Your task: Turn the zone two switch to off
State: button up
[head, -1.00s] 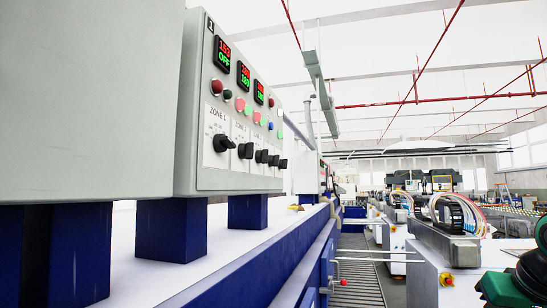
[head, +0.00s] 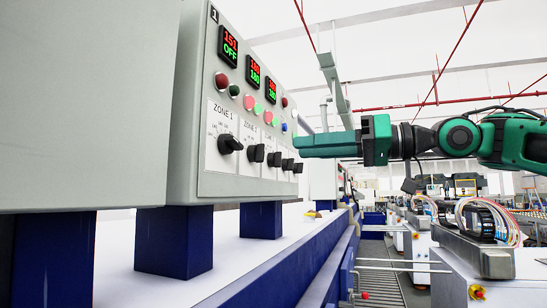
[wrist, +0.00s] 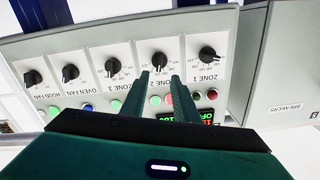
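The zone two switch (head: 256,153) is a black rotary knob on a white plate, second from the near end of the grey control panel. In the wrist view, which shows the panel upside down, the zone two switch (wrist: 159,60) sits just beyond my fingertips. My green gripper (head: 297,146) reaches in from the right in front of the panel. In the wrist view my gripper (wrist: 161,76) has its two fingers apart with nothing between them. I cannot read the knob's exact setting.
The zone one switch (head: 229,144) is beside it on the near side; its display (head: 228,46) shows OFF. The zone three switch (wrist: 112,66) is on the other side. Indicator lamps (head: 249,103) sit above the knobs. A blue-framed bench (head: 330,245) runs below the panel.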

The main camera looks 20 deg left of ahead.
aim_at(257, 153)
jog(key=w+a, duration=0.1)
jog(key=a, duration=0.7)
jog(key=shift+a, duration=0.3)
grip_shut()
